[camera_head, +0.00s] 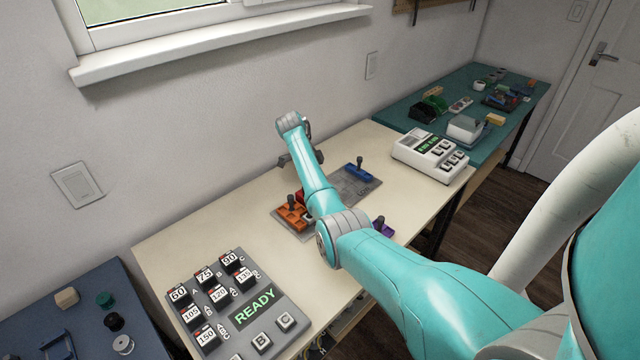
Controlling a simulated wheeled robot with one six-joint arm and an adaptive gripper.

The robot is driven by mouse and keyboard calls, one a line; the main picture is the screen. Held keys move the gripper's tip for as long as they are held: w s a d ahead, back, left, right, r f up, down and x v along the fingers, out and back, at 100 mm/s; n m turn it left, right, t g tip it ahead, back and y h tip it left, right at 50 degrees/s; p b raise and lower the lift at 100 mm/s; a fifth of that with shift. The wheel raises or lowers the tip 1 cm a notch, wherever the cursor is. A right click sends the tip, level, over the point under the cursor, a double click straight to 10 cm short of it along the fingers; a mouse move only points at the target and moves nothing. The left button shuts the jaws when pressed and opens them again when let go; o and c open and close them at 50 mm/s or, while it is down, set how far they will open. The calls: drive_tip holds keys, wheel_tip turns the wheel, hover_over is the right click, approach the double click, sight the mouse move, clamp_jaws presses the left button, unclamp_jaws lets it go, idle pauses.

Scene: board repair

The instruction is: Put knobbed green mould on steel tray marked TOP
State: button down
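No knobbed green mould can be made out for certain. A grey steel-like tray (348,187) lies on the cream table, partly hidden by my arm; no TOP marking is readable. A knobbed orange mould (291,217) sits at its left end and a knobbed blue mould (358,172) at its right. A red piece shows beside my arm. My arm reaches over the tray toward the wall. My gripper (303,158) is mostly hidden behind the forearm, so its fingers and any load are unclear.
A knobbed purple mould (383,227) stands near the front edge. A grey keypad reading READY (255,306) is front left; a white device (430,155) is at the right. A blue table (35,320) holds a round green item (105,299). The teal table is cluttered.

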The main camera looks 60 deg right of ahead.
drive_tip(key=shift+f, duration=0.35)
drive_tip(key=c, duration=1)
unclamp_jaws()
drive_tip(key=shift+o, duration=0.2)
